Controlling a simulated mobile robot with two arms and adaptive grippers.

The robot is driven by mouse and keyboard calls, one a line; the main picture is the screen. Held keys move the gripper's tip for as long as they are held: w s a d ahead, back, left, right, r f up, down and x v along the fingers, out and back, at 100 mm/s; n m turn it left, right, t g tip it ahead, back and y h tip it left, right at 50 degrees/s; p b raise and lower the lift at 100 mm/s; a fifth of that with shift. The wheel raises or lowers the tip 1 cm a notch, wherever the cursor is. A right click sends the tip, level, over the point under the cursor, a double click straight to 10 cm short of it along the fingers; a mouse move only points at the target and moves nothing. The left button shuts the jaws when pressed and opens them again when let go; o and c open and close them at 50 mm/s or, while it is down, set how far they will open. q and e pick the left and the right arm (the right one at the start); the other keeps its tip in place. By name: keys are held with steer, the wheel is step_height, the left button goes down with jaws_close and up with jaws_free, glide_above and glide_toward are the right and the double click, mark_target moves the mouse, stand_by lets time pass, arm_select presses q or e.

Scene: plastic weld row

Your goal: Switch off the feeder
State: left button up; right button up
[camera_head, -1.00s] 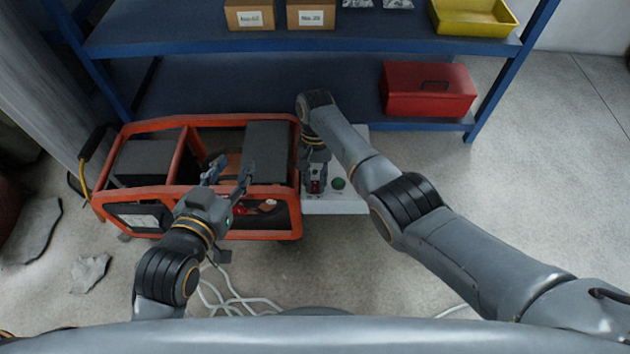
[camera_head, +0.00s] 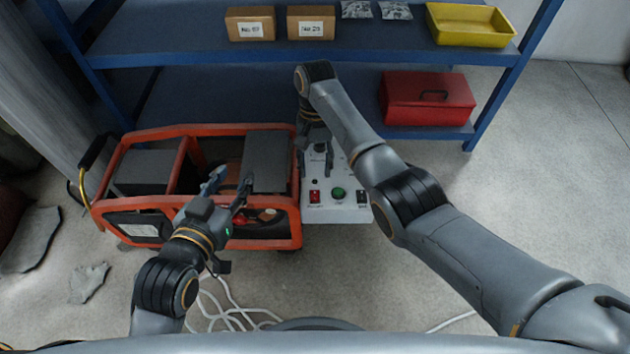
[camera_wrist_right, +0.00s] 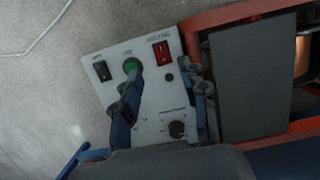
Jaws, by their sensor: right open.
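A white control panel (camera_head: 348,215) stands just right of the orange-framed machine. Along its near edge are a red rocker switch (camera_head: 314,196), a green round button (camera_head: 338,193) and a black rocker switch (camera_head: 362,197). In the right wrist view, the red rocker (camera_wrist_right: 162,52), green button (camera_wrist_right: 132,66) and black rocker (camera_wrist_right: 101,71) have labels too small to read surely. A black knob (camera_wrist_right: 177,129) is behind them. My right gripper (camera_wrist_right: 164,103) is open and empty over the panel, behind the switch row. My left gripper (camera_head: 229,184) is open and empty at the orange-framed machine.
The orange-framed machine (camera_head: 200,129) borders the panel on the left. A blue shelf (camera_head: 200,58) behind holds boxes, a yellow tray (camera_head: 470,40) and a red toolbox (camera_head: 428,100). White cables (camera_head: 235,310) lie on the floor in front.

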steer(key=shift+v, duration=1.8)
